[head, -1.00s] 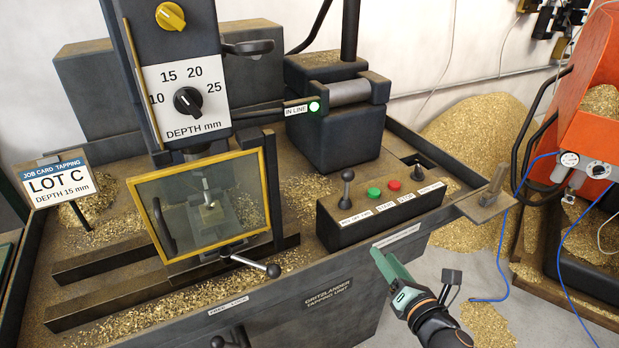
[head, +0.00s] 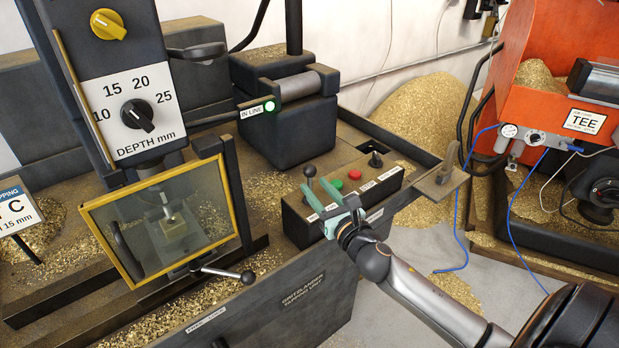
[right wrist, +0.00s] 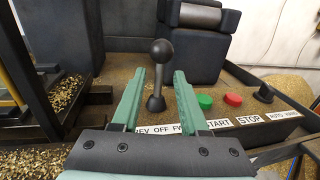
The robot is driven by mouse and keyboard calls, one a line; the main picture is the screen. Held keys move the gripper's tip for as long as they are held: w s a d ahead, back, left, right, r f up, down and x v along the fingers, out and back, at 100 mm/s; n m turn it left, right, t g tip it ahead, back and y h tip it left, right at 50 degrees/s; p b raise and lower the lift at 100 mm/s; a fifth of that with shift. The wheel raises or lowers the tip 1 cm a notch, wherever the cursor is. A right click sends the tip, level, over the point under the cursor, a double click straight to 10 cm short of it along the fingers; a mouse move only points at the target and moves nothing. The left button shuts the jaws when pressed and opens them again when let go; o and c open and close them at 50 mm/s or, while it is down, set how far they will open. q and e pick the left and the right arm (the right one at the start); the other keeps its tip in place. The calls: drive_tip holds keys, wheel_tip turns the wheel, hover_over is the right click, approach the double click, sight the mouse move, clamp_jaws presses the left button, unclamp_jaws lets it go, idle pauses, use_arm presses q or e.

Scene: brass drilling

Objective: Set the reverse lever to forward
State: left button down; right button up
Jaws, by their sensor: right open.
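The reverse lever (head: 309,172) is a dark ball-topped stick at the left end of the control box. In the right wrist view the lever (right wrist: 162,48) stands nearly upright above a label reading REV OFF and a partly covered FWD. My right gripper (head: 330,194) has green fingers and is open at the front of the box, close to the lever. In the wrist view the lever shows between the open fingers (right wrist: 159,74); whether they touch it I cannot tell. The finger partly hides the label. My left gripper is not in view.
A yellow-framed guard (head: 240,205) stands to the left. The IN LINE lamp (head: 269,107) glows green.

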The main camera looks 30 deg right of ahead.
sight(311, 182)
drive_tip(key=shift+w+d, duration=0.2)
drive_tip(key=shift+w, duration=1.85)
clamp_jaws()
